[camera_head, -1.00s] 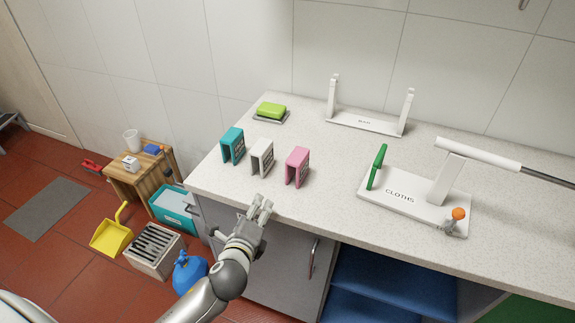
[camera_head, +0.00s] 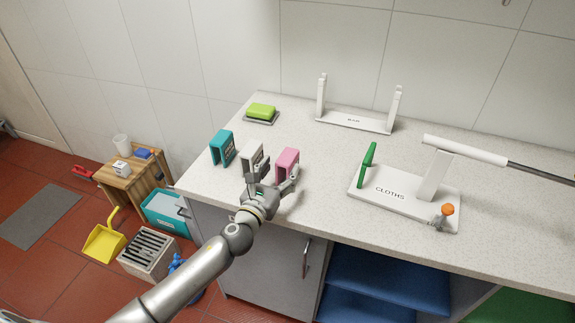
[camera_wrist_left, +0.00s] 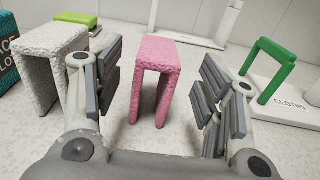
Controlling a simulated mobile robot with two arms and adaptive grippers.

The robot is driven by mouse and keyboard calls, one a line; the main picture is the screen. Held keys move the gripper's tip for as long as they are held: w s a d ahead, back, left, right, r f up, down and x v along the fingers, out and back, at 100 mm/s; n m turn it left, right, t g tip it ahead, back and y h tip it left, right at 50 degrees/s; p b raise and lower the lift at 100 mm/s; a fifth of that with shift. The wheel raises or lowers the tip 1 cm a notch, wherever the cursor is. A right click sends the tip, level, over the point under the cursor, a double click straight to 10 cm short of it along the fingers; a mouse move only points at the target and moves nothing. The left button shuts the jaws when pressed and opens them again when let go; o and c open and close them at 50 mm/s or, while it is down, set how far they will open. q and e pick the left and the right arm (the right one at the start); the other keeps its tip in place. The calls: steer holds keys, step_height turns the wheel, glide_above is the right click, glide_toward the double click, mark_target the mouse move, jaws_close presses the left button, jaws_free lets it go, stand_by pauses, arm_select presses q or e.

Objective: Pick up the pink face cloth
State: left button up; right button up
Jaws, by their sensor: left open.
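The pink face cloth (camera_head: 288,162) stands on the counter as a folded, upside-down U shape, at the right end of a row of three cloths. My left gripper (camera_head: 270,180) is open just in front of it and partly covers its lower part in the head view. In the left wrist view the pink cloth (camera_wrist_left: 157,72) stands upright between the two open fingers (camera_wrist_left: 158,95), a little beyond them, with clear gaps on both sides. Nothing is in the gripper. My right gripper is not in view.
A white cloth (camera_head: 252,152) stands close to the left finger, with a teal cloth (camera_head: 222,147) beyond it. A green soap (camera_head: 261,111) lies behind. To the right is the white CLOTHS stand (camera_head: 410,205) with a green loop (camera_head: 367,165). A white BAR stand (camera_head: 353,121) is at the back.

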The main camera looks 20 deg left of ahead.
mark_target(288, 156)
arm_select(q)
steer(key=shift+w, duration=0.75)
steer(key=shift+w+d+f, duration=0.1)
steer(key=shift+w, duration=1.05)
steer(key=shift+w+d+f, duration=0.1)
steer(key=shift+w, duration=1)
steer(key=shift+s, duration=0.1)
steer(key=c, duration=1.1)
steer(key=shift+r, duration=0.1)
